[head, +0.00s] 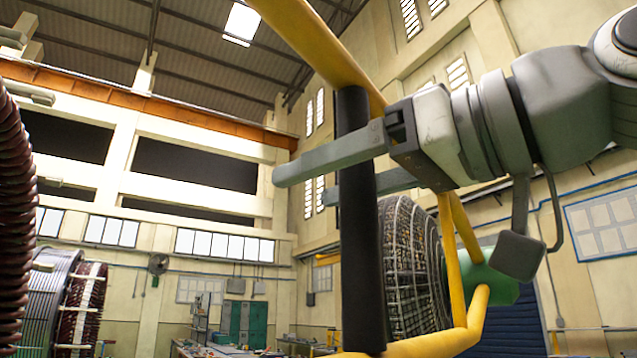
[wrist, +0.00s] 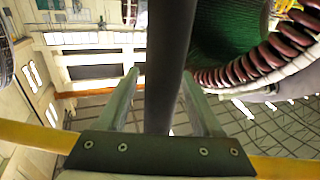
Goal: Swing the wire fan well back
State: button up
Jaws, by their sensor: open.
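The wire fan (head: 410,270) has a round wire-mesh cage with a green body (head: 492,277) behind it. Its yellow tube frame (head: 300,35) carries an upright black grip bar (head: 361,240). My gripper (head: 305,184) is open around the black bar, one finger on the near side and one beyond it. In the wrist view the black bar (wrist: 168,60) runs between the two fingers of my gripper (wrist: 159,78), with a gap visible at least on the left. The yellow tube also crosses the wrist view (wrist: 35,135), behind the gripper palm. Part of the cage is hidden by the bar.
Dark red coils (head: 14,190) stand close at the left edge, and show at the upper right of the wrist view (wrist: 265,58). A large grey drum (head: 48,295) stands farther back at left. Benches (head: 205,348) line the far floor. The middle space left of the bar looks clear.

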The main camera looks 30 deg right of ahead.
jog(key=v, duration=1.7)
jog(key=shift+s, duration=0.2)
jog(key=shift+d, duration=0.1)
